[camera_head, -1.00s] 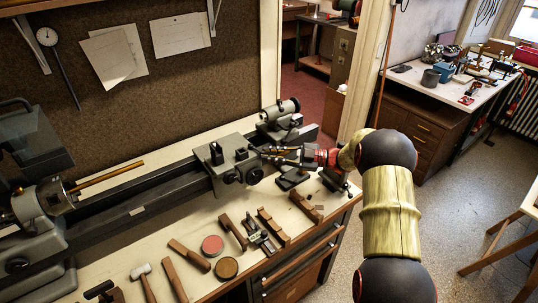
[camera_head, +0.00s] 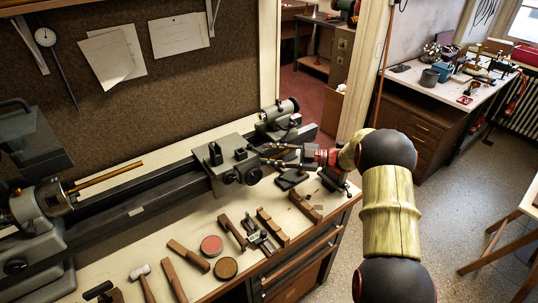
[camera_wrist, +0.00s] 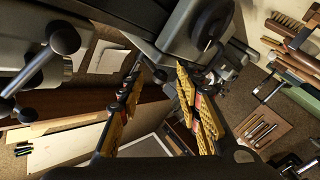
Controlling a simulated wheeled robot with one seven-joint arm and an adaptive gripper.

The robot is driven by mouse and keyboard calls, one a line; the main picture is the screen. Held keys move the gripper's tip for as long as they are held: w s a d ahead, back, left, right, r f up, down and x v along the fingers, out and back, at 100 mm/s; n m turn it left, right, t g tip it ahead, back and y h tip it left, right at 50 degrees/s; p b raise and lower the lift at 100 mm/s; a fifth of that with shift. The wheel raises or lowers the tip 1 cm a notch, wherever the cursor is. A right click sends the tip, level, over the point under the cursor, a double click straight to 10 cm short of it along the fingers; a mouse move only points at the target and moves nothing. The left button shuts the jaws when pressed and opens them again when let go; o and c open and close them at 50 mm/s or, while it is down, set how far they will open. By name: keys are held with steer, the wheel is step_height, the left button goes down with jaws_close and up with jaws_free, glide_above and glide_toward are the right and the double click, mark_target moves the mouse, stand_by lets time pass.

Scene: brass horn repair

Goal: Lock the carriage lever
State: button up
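The lathe carriage (camera_head: 229,160) is a grey block on the dark bed, with dark knobs and a black post on it. My gripper (camera_head: 270,154) is just right of the carriage, fingers pointing left at it. In the wrist view my gripper (camera_wrist: 160,64) is open, its yellow-and-black fingers apart with nothing between them. A dark ball-ended lever (camera_wrist: 40,60) shows left of the fingers, apart from them. I cannot tell whether this is the carriage lever, or its lock position. Grey machine body (camera_wrist: 95,100) lies close beyond the fingertips.
The tailstock (camera_head: 280,115) stands behind my gripper. The headstock (camera_head: 42,205) with a brass rod (camera_head: 105,178) is at left. Several hand tools, a red tin (camera_head: 211,246) and a brown tin (camera_head: 226,268) lie on the bench front. The floor at right is mostly clear.

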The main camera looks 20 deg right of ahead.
steer(key=v, duration=0.7)
steer(key=shift+s, duration=0.1)
